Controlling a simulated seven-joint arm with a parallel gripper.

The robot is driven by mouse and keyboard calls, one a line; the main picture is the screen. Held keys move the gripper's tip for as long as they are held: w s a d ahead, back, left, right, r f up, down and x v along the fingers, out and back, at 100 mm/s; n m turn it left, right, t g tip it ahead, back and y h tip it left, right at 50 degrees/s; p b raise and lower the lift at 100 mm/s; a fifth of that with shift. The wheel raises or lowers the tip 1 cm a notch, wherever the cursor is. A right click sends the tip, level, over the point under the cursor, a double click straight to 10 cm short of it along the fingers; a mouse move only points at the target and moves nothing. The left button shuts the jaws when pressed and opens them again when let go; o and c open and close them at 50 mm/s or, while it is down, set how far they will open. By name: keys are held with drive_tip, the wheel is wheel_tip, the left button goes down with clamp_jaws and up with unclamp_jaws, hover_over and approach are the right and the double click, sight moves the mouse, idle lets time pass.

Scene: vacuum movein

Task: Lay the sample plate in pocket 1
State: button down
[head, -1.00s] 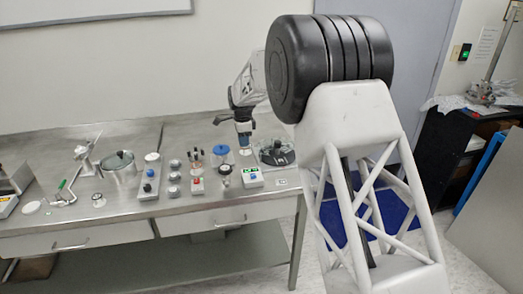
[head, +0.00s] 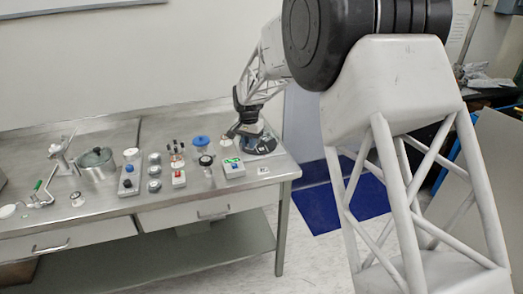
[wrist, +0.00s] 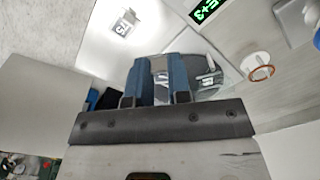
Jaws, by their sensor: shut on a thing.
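My gripper (wrist: 162,78) has two blue fingers, shut on a small grey piece that shows between them in the wrist view. I take this piece to be the sample plate, but most of it is hidden. In the head view my gripper (head: 258,134) is low over a dark device at the right end of the bench. Under the fingers in the wrist view lies that shiny grey and black device (wrist: 207,75), partly covered by the fingers. I cannot make out pocket 1, nor whether the held piece touches the device.
A box with a green display (head: 234,168) and a small white marked card (head: 264,170) stand in front of the device. A white disc with a copper ring (wrist: 260,70) is close by. A blue-lidded jar (head: 201,144) and a silver pot (head: 96,165) stand farther left.

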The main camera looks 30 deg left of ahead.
drive_tip(key=s+d+f+n, duration=0.1)
drive_tip(key=s+d+n, duration=0.2)
drive_tip(key=d+n, duration=0.5)
drive_tip(key=shift+d+f, duration=0.35)
drive_tip(key=shift+d, duration=0.85)
hover_over(263, 151)
drive_tip(key=shift+s+f, duration=0.1)
drive_tip(key=shift+f, duration=0.65)
drive_tip(key=shift+f, duration=1.75)
drive_tip(key=shift+f, duration=0.1)
